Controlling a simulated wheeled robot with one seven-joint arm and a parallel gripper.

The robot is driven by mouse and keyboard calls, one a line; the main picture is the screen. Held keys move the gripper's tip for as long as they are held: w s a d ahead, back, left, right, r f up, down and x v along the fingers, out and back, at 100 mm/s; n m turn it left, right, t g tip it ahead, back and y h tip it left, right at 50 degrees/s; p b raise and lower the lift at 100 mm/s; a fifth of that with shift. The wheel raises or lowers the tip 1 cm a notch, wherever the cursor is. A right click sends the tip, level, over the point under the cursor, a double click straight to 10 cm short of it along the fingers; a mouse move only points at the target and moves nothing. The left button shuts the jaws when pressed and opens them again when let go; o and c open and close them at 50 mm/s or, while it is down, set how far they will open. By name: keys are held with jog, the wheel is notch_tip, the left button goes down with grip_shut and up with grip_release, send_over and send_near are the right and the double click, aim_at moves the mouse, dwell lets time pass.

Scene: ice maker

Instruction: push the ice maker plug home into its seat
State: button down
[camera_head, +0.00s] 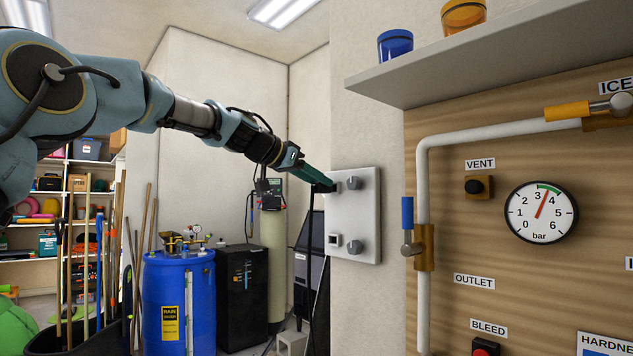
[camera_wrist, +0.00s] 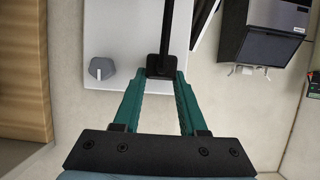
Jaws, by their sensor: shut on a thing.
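My gripper (camera_head: 326,184) is at the upper left of a white wall panel (camera_head: 367,215). It is shut on a black plug (camera_wrist: 161,66), whose body shows between the teal fingertips in the wrist view. In the head view the plug (camera_head: 331,187) is a small dark shape against the panel's upper left. A black cord (camera_wrist: 167,25) runs from the plug, and hangs down below my gripper in the head view. The seat at the plug is hidden, and I cannot tell how deep the plug sits. A square socket (camera_head: 333,239) shows lower on the panel.
A grey machine (camera_head: 309,265) stands behind the panel at left. A pipe (camera_head: 423,200) with a blue-handled valve (camera_head: 407,225) is to the right. A shelf (camera_head: 480,60) juts out above.

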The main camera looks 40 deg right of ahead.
jog(key=shift+d+p, duration=0.45)
jog(key=shift+d, duration=0.25)
jog(key=shift+c, duration=1.9)
grip_release()
jog(key=b+v, duration=0.5)
jog(key=v, duration=0.5)
jog(key=shift+a+r, duration=0.2)
jog(key=shift+a, duration=0.15)
